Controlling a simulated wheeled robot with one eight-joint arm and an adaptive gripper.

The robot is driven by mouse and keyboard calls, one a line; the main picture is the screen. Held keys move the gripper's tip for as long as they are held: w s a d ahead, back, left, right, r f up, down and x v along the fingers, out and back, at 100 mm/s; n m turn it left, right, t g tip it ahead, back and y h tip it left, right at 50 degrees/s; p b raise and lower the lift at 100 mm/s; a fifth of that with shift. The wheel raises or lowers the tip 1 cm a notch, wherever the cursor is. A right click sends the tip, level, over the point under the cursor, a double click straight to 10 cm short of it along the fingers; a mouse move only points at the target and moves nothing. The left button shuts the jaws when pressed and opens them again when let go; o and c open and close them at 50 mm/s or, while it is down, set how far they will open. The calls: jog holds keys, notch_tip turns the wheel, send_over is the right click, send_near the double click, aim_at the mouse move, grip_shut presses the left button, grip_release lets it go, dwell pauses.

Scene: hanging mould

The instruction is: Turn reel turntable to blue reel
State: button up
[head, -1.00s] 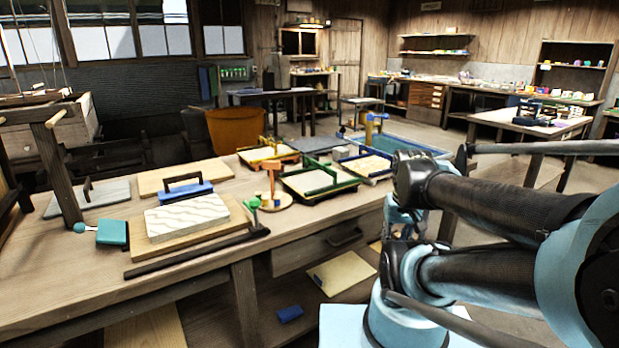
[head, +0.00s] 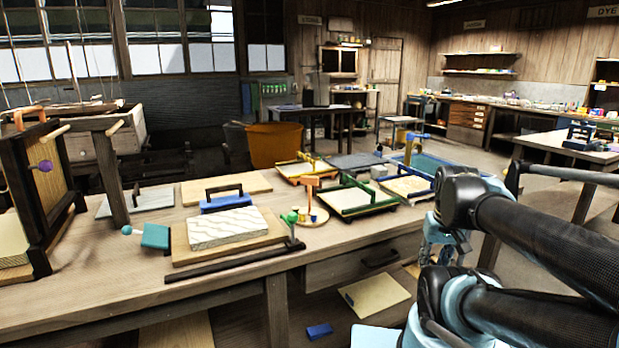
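The reel turntable (head: 318,218) is a small round wooden stand on the workbench, right of the middle of the bench top. A wooden post with a flat top (head: 313,184) stands on it. Small coloured reels sit low around the post; a blue reel (head: 303,216) and a yellow reel (head: 313,216) show on the near side. A green knob (head: 292,217) is at its left, by the end of a dark bar. My arm is folded at the right, apart from the turntable. I cannot make out my gripper's fingers.
A dark upright frame (head: 38,195) stands at left. A blue block (head: 319,331) lies below.

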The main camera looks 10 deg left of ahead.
jog(key=w+a+r+n, duration=0.45)
jog(key=w+r, duration=0.25)
jog(key=r, duration=0.4)
notch_tip(320, 180, up, 21)
jog(key=n+g, duration=0.2)
jog(key=n, duration=1)
send_over(310, 198)
jog(key=f, duration=1.6)
jog(key=shift+w+a+f, duration=0.1)
jog(key=shift+w+f, duration=0.15)
jog(key=shift+w, duration=0.1)
grip_shut()
